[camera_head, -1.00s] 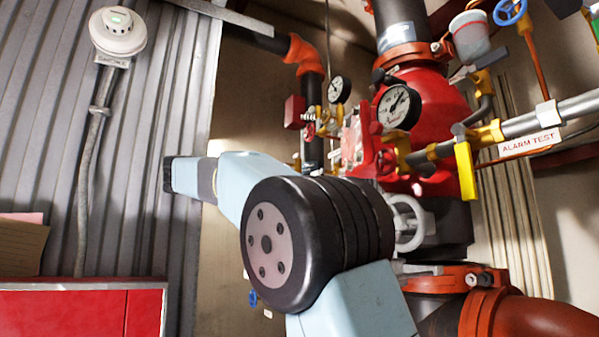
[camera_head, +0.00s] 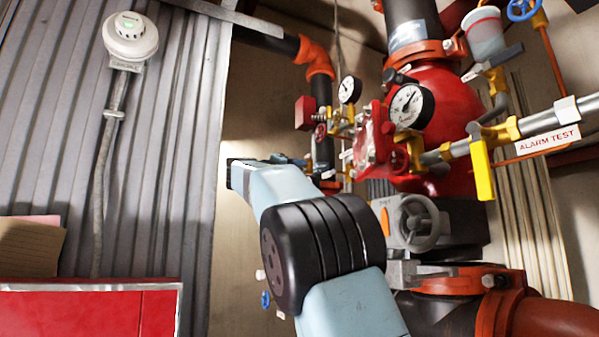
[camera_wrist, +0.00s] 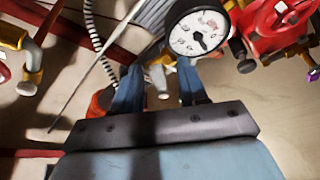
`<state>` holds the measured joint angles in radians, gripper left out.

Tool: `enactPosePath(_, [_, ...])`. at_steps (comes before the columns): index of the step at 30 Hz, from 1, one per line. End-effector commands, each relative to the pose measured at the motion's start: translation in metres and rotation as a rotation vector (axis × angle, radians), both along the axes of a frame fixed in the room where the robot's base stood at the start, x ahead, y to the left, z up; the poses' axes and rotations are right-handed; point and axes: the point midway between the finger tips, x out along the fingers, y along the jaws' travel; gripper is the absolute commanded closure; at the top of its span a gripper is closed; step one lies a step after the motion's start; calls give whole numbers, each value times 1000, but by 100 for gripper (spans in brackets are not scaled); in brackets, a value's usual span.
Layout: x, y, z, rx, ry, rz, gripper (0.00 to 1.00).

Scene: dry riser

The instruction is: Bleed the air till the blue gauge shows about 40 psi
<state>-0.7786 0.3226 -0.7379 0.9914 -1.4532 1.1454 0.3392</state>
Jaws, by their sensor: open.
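Two round white-faced gauges with black rims show in the head view, a larger one (camera_head: 411,106) and a smaller one (camera_head: 350,90). No blue marking is legible on either, and the readings are too small to tell. In the wrist view one gauge (camera_wrist: 197,30) stands just beyond and above my gripper (camera_wrist: 160,67). My gripper is open, its two blue fingers apart. A small grey and yellow fitting (camera_wrist: 158,76) shows between the fingers; I cannot tell whether they touch it. In the head view my arm hides part of the lower piping.
A red valve body (camera_head: 440,110) and grey handwheel (camera_head: 419,224) stand right of my arm. A yellow lever (camera_head: 482,170) hangs by the ALARM TEST pipe (camera_head: 548,142). A red cabinet (camera_head: 85,312) is at lower left.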

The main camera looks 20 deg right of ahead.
Motion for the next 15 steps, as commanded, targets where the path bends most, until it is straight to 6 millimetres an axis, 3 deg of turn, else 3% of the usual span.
enactPosePath(14, [5, -8, 3, 0, -1, 1, 57])
enactPosePath(15, [5, -8, 3, 0, -1, 1, 61])
